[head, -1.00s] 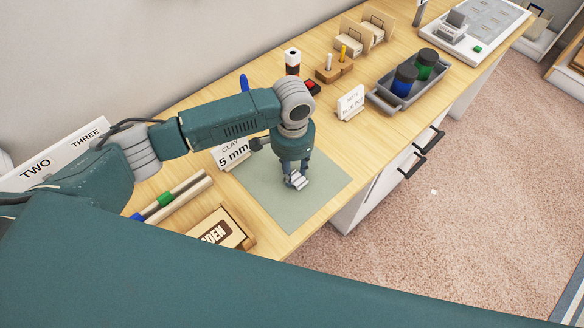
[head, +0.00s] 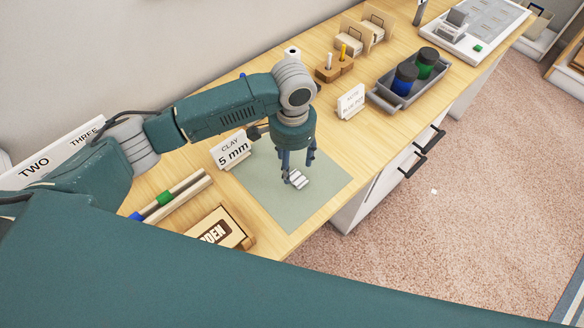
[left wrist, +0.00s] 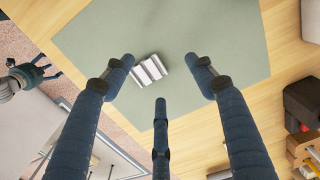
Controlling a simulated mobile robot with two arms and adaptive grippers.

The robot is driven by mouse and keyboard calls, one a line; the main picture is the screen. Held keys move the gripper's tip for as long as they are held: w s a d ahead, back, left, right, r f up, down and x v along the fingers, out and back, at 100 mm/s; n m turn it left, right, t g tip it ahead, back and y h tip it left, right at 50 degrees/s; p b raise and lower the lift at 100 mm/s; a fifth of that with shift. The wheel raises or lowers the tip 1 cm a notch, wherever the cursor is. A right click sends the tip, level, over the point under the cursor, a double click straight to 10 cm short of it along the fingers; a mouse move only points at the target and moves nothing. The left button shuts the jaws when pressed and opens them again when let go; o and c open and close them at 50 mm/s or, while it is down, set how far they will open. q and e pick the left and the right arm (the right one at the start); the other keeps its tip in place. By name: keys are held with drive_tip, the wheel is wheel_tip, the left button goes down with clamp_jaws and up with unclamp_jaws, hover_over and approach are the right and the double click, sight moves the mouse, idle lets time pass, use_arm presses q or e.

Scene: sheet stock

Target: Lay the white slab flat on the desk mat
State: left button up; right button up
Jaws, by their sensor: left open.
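The white slab (head: 299,180), with grey stripes across it, lies on the grey-green desk mat (head: 262,190). It also shows on the mat in the left wrist view (left wrist: 149,70). It looks flat there, though its underside is hidden. My left gripper (head: 298,167) points down just above the slab, its fingers spread apart and empty. In the left wrist view the slab shows between and beyond the open fingers, with no finger closed on it. Part of my right gripper (left wrist: 42,72) shows at the left edge of the left wrist view, small and partly cut off.
A "CLAY 5 mm" sign (head: 232,150) stands at the mat's back edge. Rods (head: 172,196) and a wooden box (head: 222,229) lie to the left. A note card (head: 351,101) and a grey tray with jars (head: 376,98) stand to the right. The mat's front part is clear.

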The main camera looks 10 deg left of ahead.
sight(292, 174)
use_arm(q)
wheel_tip(292, 174, up, 9)
drive_tip(key=b, duration=0.1)
drive_tip(key=shift+f, duration=0.2)
drive_tip(key=shift+s+d+f, duration=0.1)
idle(0.4)
